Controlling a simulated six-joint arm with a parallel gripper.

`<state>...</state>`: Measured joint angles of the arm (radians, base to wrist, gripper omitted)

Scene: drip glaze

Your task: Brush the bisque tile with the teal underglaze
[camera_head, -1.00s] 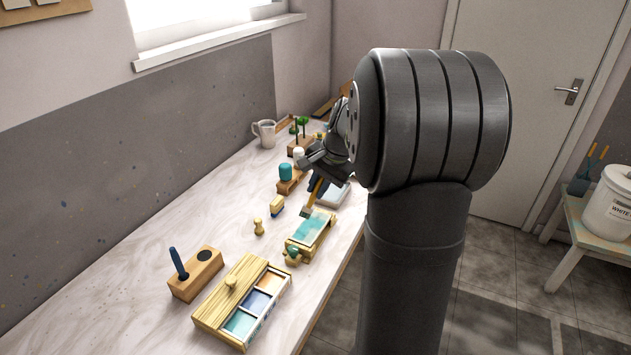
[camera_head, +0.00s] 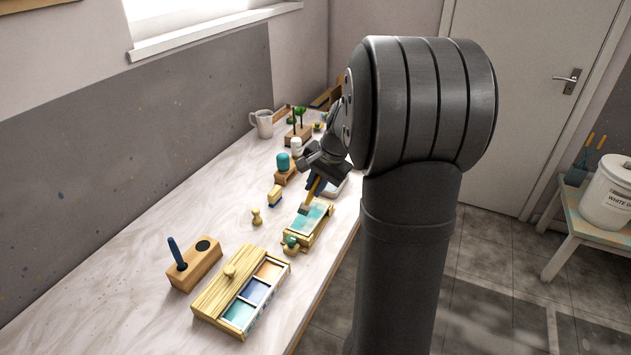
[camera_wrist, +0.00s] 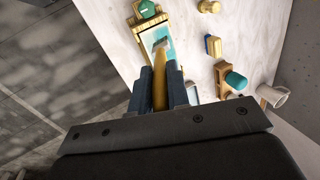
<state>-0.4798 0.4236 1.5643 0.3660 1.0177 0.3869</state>
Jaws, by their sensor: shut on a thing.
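My gripper (camera_head: 318,178) is shut on a brush (camera_head: 312,192) with a yellowish handle. Its handle (camera_wrist: 159,82) runs between my two fingers in the wrist view, bristles pointing down at the tile. The tile (camera_head: 316,214) lies in a pale wooden frame and shows teal with paler patches; it also appears in the wrist view (camera_wrist: 151,38). The bristle end is over the tile's far left part; I cannot tell whether it touches. A wooden glaze box (camera_head: 204,309) stands nearer, with teal (camera_head: 239,314), blue and orange compartments open and a knobbed lid beside them.
A wooden block (camera_head: 194,268) holds a dark blue tool at the near left. A small wooden knob piece (camera_head: 256,217), a blue-edged brush block (camera_head: 275,197), a teal-topped bottle (camera_head: 283,161) and a white mug (camera_head: 262,124) stand farther back. The left tabletop is clear.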

